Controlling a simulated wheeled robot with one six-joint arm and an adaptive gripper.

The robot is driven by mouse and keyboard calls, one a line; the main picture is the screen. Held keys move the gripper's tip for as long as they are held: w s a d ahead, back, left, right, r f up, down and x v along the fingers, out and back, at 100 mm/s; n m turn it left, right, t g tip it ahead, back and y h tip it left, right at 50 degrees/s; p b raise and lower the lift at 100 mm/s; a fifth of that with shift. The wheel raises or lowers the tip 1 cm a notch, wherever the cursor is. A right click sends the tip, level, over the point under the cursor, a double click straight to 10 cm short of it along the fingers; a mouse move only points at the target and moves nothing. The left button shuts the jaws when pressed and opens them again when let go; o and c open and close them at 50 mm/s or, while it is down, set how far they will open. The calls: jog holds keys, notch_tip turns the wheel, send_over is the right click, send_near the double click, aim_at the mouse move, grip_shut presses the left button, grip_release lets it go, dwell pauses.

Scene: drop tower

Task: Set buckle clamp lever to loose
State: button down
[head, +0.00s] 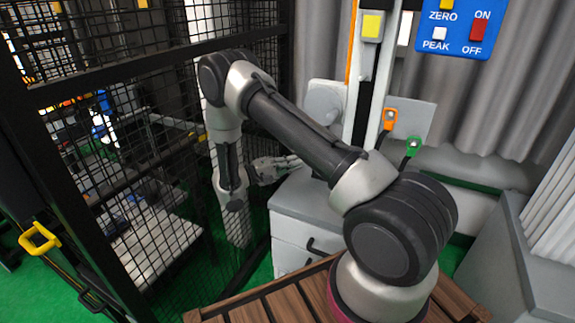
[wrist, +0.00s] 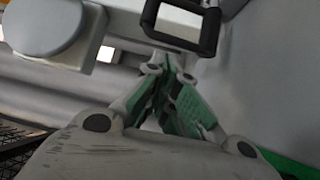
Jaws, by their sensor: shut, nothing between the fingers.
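My gripper (head: 293,163) is beside the grey cabinet in the head view, below a light grey block. In the wrist view its fingers (wrist: 168,68) have green inner pads and come together at the tips, with nothing held. Just beyond the tips, in the wrist view, is a black rectangular loop (wrist: 181,25) on a pale body. It looks like a lever or buckle, but I cannot tell for certain that it is the clamp lever, or its setting. My arm hides part of this area in the head view.
A black mesh fence (head: 130,130) stands close on the left, with a yellow handle (head: 40,238). A grey cabinet (head: 296,215) is below my gripper. Orange (head: 390,117) and green (head: 413,144) clips sit right of the post. A blue switch panel (head: 456,30) is above.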

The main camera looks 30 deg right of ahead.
jog(key=shift+s+d+r, duration=0.1)
jog(key=shift+d, duration=1.2)
jog(key=shift+d+r, duration=0.1)
jog(key=shift+d, duration=1.2)
jog(key=shift+s+a, duration=0.2)
jog(key=shift+a, duration=0.1)
jog(key=shift+s+a+f, duration=0.1)
jog(key=shift+s+a, duration=0.35)
jog(key=shift+a, duration=0.1)
jog(key=shift+s+a+f, duration=0.35)
jog(key=shift+s+a, duration=0.15)
jog(key=shift+a, duration=0.15)
jog(key=shift+s+a+f, duration=0.4)
jog(key=shift+a+f, duration=0.1)
jog(key=shift+f, duration=0.05)
jog(key=shift+s+a+f, duration=0.2)
jog(key=shift+a+f, duration=0.05)
jog(key=shift+f, duration=0.2)
jog(key=shift+a+f, duration=0.1)
jog(key=shift+f, duration=0.1)
